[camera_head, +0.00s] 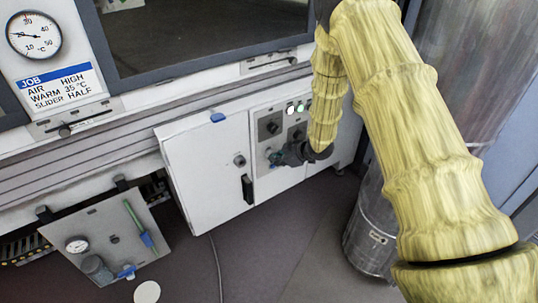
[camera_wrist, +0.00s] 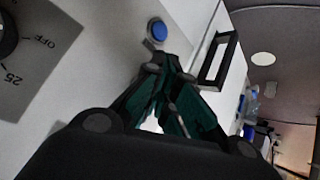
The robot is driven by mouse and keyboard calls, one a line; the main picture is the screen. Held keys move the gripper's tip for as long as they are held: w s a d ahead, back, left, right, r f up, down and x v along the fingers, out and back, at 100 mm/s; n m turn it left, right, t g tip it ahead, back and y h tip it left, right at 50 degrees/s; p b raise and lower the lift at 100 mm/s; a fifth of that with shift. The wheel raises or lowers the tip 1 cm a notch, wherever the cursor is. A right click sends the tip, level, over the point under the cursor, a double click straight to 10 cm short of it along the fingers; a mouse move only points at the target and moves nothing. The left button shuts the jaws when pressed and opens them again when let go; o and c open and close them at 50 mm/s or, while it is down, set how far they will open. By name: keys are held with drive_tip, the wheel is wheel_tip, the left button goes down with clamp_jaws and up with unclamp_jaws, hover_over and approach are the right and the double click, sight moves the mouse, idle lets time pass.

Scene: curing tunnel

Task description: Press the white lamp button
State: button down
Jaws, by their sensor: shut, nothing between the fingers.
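The control panel (camera_head: 281,128) shows in the head view, right of an open white door. Two small lit lamps (camera_head: 295,108), whitish to greenish, sit near its top; I cannot tell for sure which is the white lamp button. I cannot tell whether the tips touch the panel. No white lamp button shows clearly in the wrist view.
A dial marked OFF and 25 (camera_wrist: 22,65) is at the wrist view's left. The white door (camera_head: 208,174) with a black handle (camera_head: 247,189) stands just left of the gripper. A metal cylinder (camera_head: 373,229) stands right. A gauge board (camera_head: 103,240) hangs at lower left.

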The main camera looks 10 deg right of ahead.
drive_tip(key=shift+w+a+p, duration=0.15)
drive_tip(key=shift+w+p, duration=0.15)
drive_tip(key=shift+w, duration=0.05)
idle(0.9)
drive_tip(key=shift+s, duration=0.15)
drive_tip(key=shift+s+d+p, duration=0.3)
drive_tip(key=shift+s, duration=0.3)
drive_tip(key=shift+s+d+p, duration=0.2)
drive_tip(key=shift+s+d, duration=0.1)
drive_tip(key=shift+s, duration=0.5)
drive_tip(key=shift+s+d+p, duration=0.2)
drive_tip(key=shift+s+d, duration=0.05)
drive_tip(key=shift+s, duration=0.55)
drive_tip(key=shift+s+d+p, duration=0.2)
drive_tip(key=shift+s+d, duration=0.1)
drive_tip(key=shift+s, duration=0.5)
